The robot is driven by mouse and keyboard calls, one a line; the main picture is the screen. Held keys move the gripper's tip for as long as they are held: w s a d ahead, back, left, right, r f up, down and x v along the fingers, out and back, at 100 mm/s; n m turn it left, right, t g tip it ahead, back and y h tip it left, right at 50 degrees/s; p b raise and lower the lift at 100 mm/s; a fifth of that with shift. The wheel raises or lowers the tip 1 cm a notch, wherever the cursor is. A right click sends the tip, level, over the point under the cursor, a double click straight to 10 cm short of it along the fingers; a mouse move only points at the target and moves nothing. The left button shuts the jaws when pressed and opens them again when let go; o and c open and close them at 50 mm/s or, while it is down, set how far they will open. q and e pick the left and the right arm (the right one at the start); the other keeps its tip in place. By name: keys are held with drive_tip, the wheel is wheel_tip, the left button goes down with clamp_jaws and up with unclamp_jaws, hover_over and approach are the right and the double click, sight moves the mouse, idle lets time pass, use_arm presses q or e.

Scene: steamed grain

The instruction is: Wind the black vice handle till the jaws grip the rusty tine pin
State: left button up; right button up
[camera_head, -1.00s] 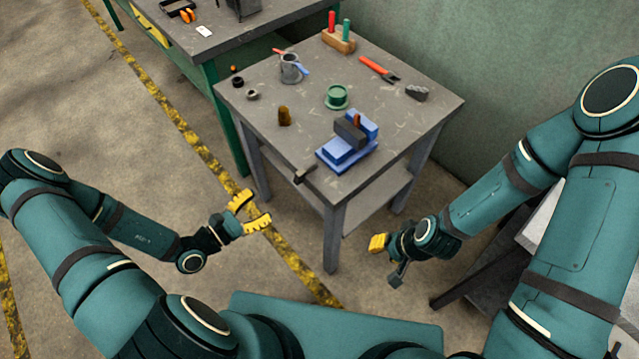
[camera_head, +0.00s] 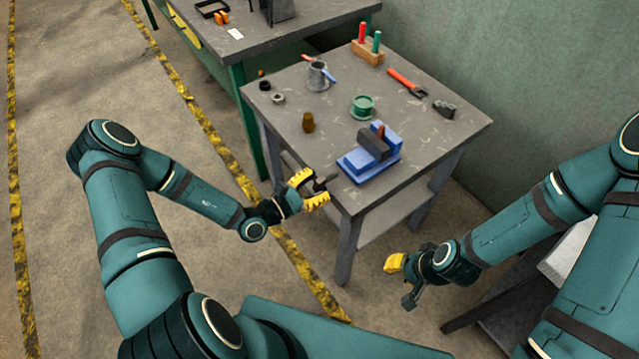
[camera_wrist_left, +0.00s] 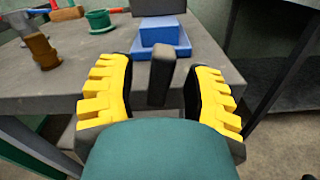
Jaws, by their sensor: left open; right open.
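The blue vice (camera_head: 362,164) sits on the grey table near its front edge, with a dark jaw block (camera_head: 373,144). The rusty tine pin (camera_head: 380,131) stands upright at the jaws; whether the jaws touch it I cannot tell. The black vice handle (camera_head: 325,181) sticks out past the table's front edge. My left gripper (camera_head: 308,189) is open at the handle. In the left wrist view the handle (camera_wrist_left: 161,75) stands between the yellow fingers (camera_wrist_left: 158,98), with gaps on both sides. My right gripper (camera_head: 402,279) is open and empty, low in front of the table.
On the table (camera_head: 450,130) stand a brown piece (camera_head: 308,122), a green round pot (camera_head: 362,107), a grey mug (camera_head: 318,76), a red-handled tool (camera_head: 405,82) and a wooden block with red and green handles (camera_head: 368,52). A workbench (camera_head: 270,38) stands behind at left.

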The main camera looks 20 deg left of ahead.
use_arm(q)
drive_tip(key=shift+w+d, duration=0.3)
drive_tip(key=shift+w, duration=0.1)
clamp_jaws()
drive_tip(key=shift+r+m+p, duration=0.1)
drive_tip(key=shift+m+p, duration=0.3)
drive_tip(key=shift+p, duration=0.3)
